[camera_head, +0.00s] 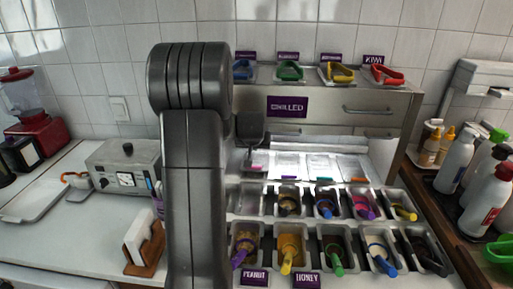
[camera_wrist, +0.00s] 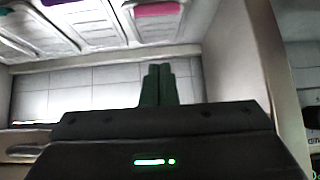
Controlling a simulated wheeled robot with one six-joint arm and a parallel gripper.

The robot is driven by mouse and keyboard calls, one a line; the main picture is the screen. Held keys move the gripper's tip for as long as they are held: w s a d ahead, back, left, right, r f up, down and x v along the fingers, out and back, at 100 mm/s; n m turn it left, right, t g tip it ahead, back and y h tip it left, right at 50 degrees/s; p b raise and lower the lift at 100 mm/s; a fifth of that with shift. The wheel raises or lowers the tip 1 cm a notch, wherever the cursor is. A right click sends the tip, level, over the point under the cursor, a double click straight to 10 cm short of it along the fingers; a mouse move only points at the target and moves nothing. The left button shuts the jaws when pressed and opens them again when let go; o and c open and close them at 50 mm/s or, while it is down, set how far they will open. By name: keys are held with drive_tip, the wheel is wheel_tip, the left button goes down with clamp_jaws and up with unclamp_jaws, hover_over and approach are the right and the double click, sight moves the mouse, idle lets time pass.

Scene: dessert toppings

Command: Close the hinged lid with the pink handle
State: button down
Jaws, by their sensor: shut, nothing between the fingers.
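The lid with the pink handle (camera_wrist: 155,8) is at the top edge of the wrist view, beyond my fingertips. In the head view its pink handle (camera_head: 258,167) shows just below my dark gripper body, a little higher in the picture than the neighbouring handles. Much of this lid is hidden by my arm, and its exact angle cannot be told. My gripper (camera_wrist: 158,72) has its green fingers together and empty, with a visible gap to the pink handle.
Neighbouring silver lids (camera_head: 321,166) with coloured handles lie to the right. Topping bins with scoops fill the counter in front. A drawer cabinet (camera_head: 370,109) stands behind. Bottles (camera_head: 484,198) stand at the right. My arm blocks the middle left.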

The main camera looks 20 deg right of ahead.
sight(256, 166)
drive_tip(key=w+f+p, duration=0.1)
drive_tip(key=f, duration=0.1)
drive_tip(key=w+d+f+g+p, duration=0.1)
drive_tip(key=f, duration=0.2)
drive_tip(key=d+f+g+p, duration=0.1)
drive_tip(key=f, duration=0.1)
drive_tip(key=shift+w+f+y+p, duration=0.25)
drive_tip(key=shift+w+y+p, duration=0.05)
drive_tip(key=shift+w+p, duration=0.1)
drive_tip(key=shift+f, duration=0.1)
idle(0.5)
drive_tip(key=f+b, duration=0.1)
drive_tip(key=b, duration=0.2)
drive_tip(key=s+f+b, duration=0.1)
drive_tip(key=b, duration=0.2)
drive_tip(key=shift+a+f+t+b, duration=0.15)
drive_tip(key=shift+f+t+b, duration=0.15)
drive_tip(key=shift+s+a+f+b, duration=0.1)
drive_tip(key=shift+s+f+b, duration=0.1)
drive_tip(key=shift+f+b, duration=0.7)
drive_tip(key=shift+s+r, duration=0.1)
drive_tip(key=shift+r, duration=0.05)
drive_tip(key=shift+a, duration=0.1)
